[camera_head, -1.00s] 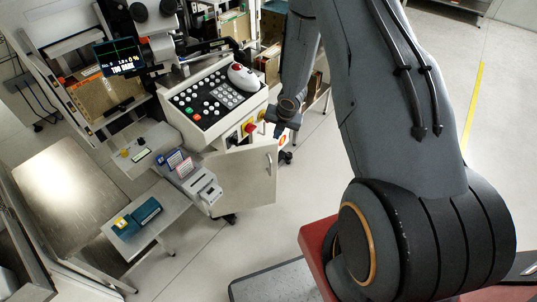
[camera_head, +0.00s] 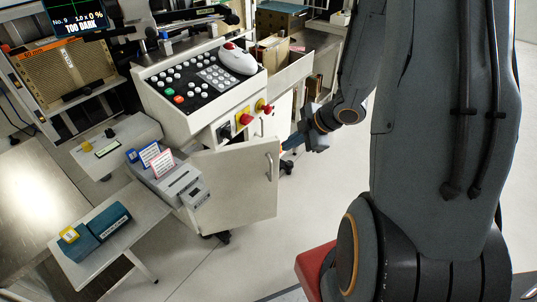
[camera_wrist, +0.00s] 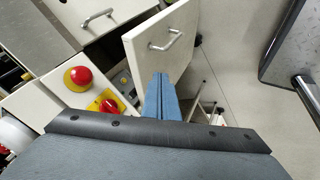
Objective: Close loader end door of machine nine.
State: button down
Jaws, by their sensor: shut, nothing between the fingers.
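Machine nine carries a screen (camera_head: 72,18) reading "No. 9" and "TOO DARK" at the upper left of the head view. Below its control console, a pale door (camera_head: 225,190) with a bar handle (camera_head: 269,166) stands swung out from the cabinet. My gripper (camera_head: 287,146) is just right of this door's handle edge, its blue fingers shut and empty. In the wrist view the fingers (camera_wrist: 160,78) overlap the lower part of a swung-out pale door (camera_wrist: 172,58) with a bar handle. I cannot tell whether they touch it.
The console (camera_head: 205,80) has several keys, a white mouse and red-and-yellow switches (camera_head: 244,118) close above the door. Another handle (camera_wrist: 97,16) shows on a pale panel in the wrist view. The floor (camera_head: 320,210) right of the door is open.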

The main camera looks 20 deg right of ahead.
jog(key=b, duration=0.2)
send_near(262, 153)
notch_tip(262, 153, down, 3)
jog(key=s+a, duration=0.2)
jog(key=shift+w+d+p, duration=0.15)
jog(key=shift+w+p, duration=0.2)
jog(key=shift+w, duration=0.75)
jog(key=shift+w+d, duration=0.1)
jog(key=shift+w, duration=0.85)
